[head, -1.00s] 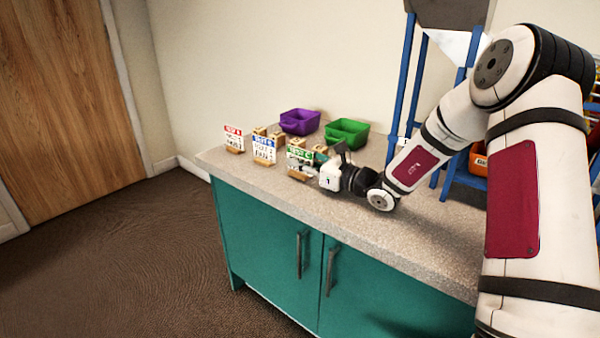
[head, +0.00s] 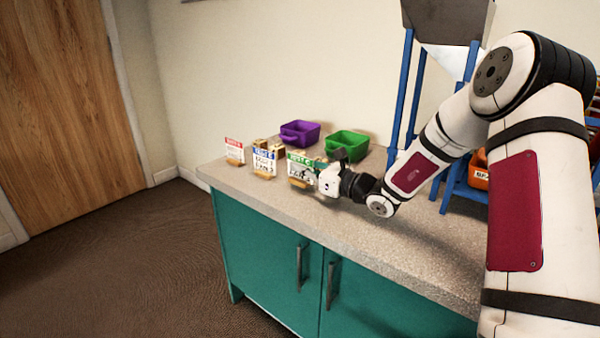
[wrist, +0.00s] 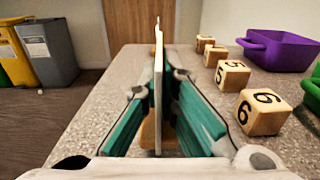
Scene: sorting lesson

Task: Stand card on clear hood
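Three cards stand on small wooden bases on the counter: a red-topped card (head: 234,149), a blue-topped card (head: 264,161) and a green-topped card (head: 300,159). My gripper (head: 312,171) is at the green-topped card. In the wrist view this card (wrist: 158,75) shows edge-on and upright, above its wooden base (wrist: 150,135). My gripper's teal fingers (wrist: 158,95) lie on both sides of it, very close. I cannot tell whether they press on it. I cannot make out a clear hood for certain.
Numbered wooden cubes (wrist: 263,112) stand in a row right of the card in the wrist view. A purple bin (head: 300,133) and a green bin (head: 347,145) stand behind. A blue-framed stand (head: 410,90) is at right. The counter's front strip (head: 400,245) is clear.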

